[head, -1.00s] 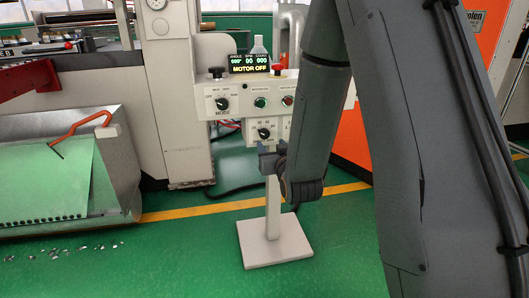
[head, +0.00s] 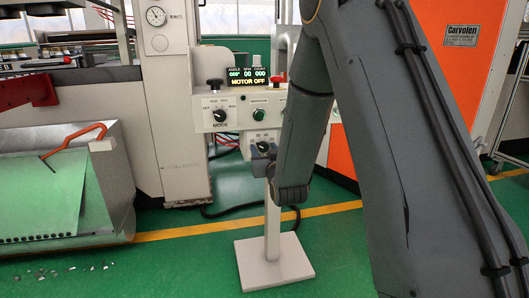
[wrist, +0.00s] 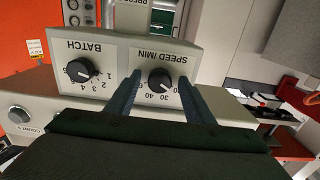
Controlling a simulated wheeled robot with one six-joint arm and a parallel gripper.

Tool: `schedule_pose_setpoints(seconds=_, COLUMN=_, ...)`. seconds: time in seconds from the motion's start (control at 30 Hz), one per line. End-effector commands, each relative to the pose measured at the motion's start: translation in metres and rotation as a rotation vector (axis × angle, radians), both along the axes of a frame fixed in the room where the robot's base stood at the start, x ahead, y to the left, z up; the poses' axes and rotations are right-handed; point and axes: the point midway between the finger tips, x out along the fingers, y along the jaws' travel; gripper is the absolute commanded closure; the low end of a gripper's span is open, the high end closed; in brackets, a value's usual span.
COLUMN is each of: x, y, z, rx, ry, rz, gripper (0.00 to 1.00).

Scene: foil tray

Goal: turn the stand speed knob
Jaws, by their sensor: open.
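The stand speed knob (wrist: 160,80) is a round black knob on a light panel marked SPEED/MIN, upside down in the wrist view. My gripper (wrist: 160,84) is open, with one finger on each side of the knob. Gaps show between knob and fingers, and I cannot tell how deep the fingertips reach. In the head view the knob (head: 264,145) shows just above my gripper (head: 263,154), which hides the lower part of its panel. The stand (head: 273,222) is a pale post on a square base.
A BATCH knob (wrist: 79,70) sits beside the speed panel. Above in the head view are the MODE knob (head: 219,114), a green button (head: 259,114), a red stop button (head: 280,81) and a display (head: 248,84) reading MOTOR OFF.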

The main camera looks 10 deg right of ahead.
Motion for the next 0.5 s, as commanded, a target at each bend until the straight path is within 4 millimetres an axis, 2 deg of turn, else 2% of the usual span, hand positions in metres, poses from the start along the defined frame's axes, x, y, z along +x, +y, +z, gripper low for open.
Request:
schedule_pose_setpoints(seconds=0.17, x=0.0000, y=0.0000, z=0.0001, rx=0.000, ry=0.000, rz=0.000, gripper=0.52)
schedule_pose_setpoints(seconds=0.27, x=-0.0001, y=0.0000, z=0.0001, rx=0.000, ry=0.000, rz=0.000, gripper=0.65)
schedule_pose_setpoints(seconds=0.4, x=-0.0002, y=0.0000, z=0.0000, rx=0.000, ry=0.000, rz=0.000, gripper=0.89)
schedule_pose_setpoints(seconds=0.43, x=-0.0002, y=0.0001, z=0.0000, rx=0.000, ry=0.000, rz=0.000, gripper=0.93)
schedule_pose_setpoints(seconds=0.5, x=-0.0003, y=0.0001, z=0.0000, rx=0.000, ry=0.000, rz=0.000, gripper=0.93)
